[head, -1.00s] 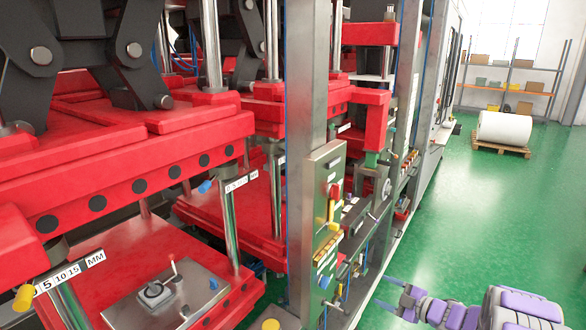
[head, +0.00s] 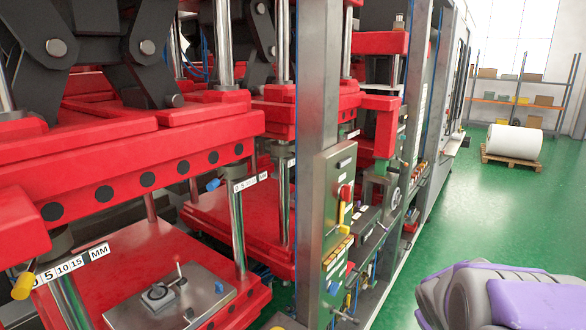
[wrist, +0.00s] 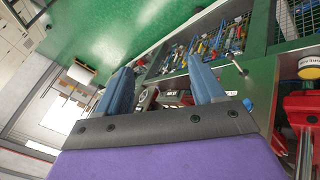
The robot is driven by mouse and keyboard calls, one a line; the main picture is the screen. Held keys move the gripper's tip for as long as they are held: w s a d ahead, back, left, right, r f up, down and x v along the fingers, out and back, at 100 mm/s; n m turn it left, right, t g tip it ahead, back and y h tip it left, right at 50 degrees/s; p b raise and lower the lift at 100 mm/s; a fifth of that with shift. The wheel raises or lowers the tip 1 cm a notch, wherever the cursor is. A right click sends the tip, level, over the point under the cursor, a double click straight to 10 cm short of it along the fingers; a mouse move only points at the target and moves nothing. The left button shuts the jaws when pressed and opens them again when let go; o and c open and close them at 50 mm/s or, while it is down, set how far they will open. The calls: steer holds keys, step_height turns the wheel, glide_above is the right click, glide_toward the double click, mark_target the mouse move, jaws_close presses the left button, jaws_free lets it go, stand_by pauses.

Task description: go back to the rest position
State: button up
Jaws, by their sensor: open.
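My gripper (wrist: 162,85) shows in the wrist view as two blue-grey fingers on a dark bar, spread apart with nothing between them. In the head view only a purple and grey part of my arm shows at the lower right; the fingers are out of that picture. The control panel (head: 338,215) on the machine post, with a red knob (head: 346,191) and a yellow handle (head: 341,215), stands to the left of my arm and apart from it in the head view.
The red thermoformer presses (head: 120,160) fill the left side. A white roll (head: 514,142) lies on a pallet (head: 511,162) at the back right, before a shelf rack (head: 520,90). Green floor (head: 465,200) is open on the right.

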steer(key=s+a+f+m+g+y, duration=0.1)
steer(key=s+a+g, duration=0.1)
steer(key=s+a, duration=0.4)
steer(key=s+a+f+m+g+y+b, duration=0.1)
steer(key=s+a, duration=0.5)
steer(key=s, duration=0.9)
steer(key=s+a+f+m+g+y+b, duration=0.1)
steer(key=s+a+g, duration=0.4)
steer(key=s, duration=0.6)
steer(key=shift+a+f+y, duration=0.3)
steer(key=shift+a+y, duration=0.4)
steer(key=shift+w, duration=0.1)
